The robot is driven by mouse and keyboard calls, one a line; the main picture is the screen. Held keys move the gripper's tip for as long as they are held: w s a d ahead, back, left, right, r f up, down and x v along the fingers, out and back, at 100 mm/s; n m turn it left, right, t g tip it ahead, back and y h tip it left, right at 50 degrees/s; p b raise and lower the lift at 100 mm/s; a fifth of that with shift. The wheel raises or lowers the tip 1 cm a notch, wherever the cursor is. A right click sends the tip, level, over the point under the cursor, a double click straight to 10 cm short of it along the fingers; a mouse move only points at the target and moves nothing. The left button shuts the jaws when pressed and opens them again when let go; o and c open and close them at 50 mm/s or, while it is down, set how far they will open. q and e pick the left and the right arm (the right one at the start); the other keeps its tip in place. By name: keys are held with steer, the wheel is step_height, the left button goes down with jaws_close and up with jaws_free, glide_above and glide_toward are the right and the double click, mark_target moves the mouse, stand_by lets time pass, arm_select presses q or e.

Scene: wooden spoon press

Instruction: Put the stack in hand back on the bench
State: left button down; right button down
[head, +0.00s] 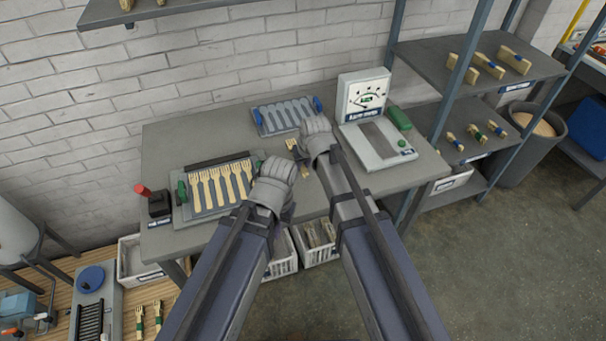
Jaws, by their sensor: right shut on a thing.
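My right gripper (315,140) is shut on a small stack of wooden cutlery (295,151) with a dark band. The stack is over the middle of the grey bench (225,127); I cannot tell whether it touches the top. My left gripper (277,178) is lower and to the left, at the right end of a tray (200,212) holding a row of wooden forks. Its fingers are hidden by its housing, so its opening is unclear.
A grey moulded tray (284,116) with blue ends lies at the back of the bench. A white scale with a dial (364,96) stands right of my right gripper, beside a green block (398,118). A red-topped black device (158,203) stands at the left. Bare bench shows between them.

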steer(key=shift+f+b, duration=1.5)
steer(key=shift+f, duration=0.2)
steer(key=shift+f, duration=0.15)
steer(key=c, duration=0.8)
jaws_free()
steer(key=p+v, duration=1.1)
steer(key=v, duration=0.1)
steer(key=s+d+g+h, duration=0.1)
steer(key=s, duration=0.4)
steer(key=s+d+g+h, duration=0.1)
steer(key=s+g, duration=0.1)
steer(key=s, duration=0.4)
steer(key=s+d+f+g, duration=0.1)
steer(key=s, duration=0.5)
steer(key=shift+s+f+g+h, duration=0.1)
steer(key=shift+g+h, duration=0.3)
